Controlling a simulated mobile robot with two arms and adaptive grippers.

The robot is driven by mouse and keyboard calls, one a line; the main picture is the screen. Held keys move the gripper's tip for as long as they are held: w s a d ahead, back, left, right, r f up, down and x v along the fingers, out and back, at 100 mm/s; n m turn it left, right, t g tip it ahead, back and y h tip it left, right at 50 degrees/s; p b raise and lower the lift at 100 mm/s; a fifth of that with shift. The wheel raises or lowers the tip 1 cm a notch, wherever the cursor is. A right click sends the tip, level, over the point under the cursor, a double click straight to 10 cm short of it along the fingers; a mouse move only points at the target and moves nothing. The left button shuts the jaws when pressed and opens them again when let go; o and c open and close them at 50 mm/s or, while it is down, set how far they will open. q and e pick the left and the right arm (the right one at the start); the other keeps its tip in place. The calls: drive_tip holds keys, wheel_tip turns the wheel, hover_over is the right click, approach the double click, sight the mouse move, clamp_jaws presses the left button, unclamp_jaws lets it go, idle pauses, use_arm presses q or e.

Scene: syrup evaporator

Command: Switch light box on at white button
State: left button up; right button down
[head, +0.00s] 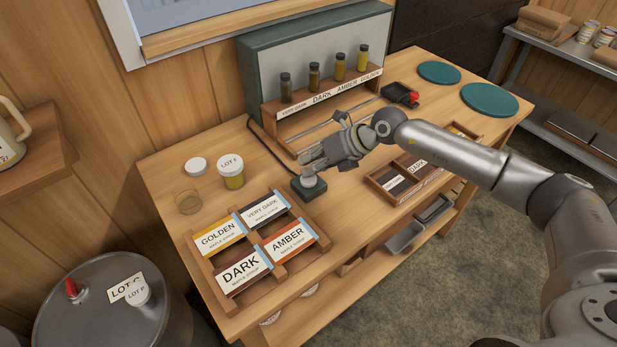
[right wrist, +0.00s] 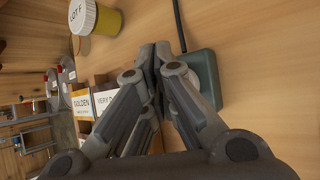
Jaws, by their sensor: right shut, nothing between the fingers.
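The light box (head: 262,66) stands at the back of the bench, with a pale grey front panel that shows no clear glow. A cable runs from it to a small dark green switch box (head: 310,193) with a round white button (head: 309,181) on top. My left gripper is not in view.
A rack (head: 322,94) of several syrup vials stands before the light box. A label tray (head: 286,269) and a LOT F jar (head: 232,174) are left of the switch box. A wooden card box (head: 377,186) lies to its right.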

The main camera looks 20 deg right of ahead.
drive_tip(key=shift+f, duration=0.45)
idle(0.5)
drive_tip(key=shift+r, duration=0.15)
drive_tip(key=shift+r+p, duration=0.4)
drive_tip(key=shift+r, duration=0.25)
wheel_tip(320, 180, up, 6)
drive_tip(key=p, duration=0.4)
idle(0.5)
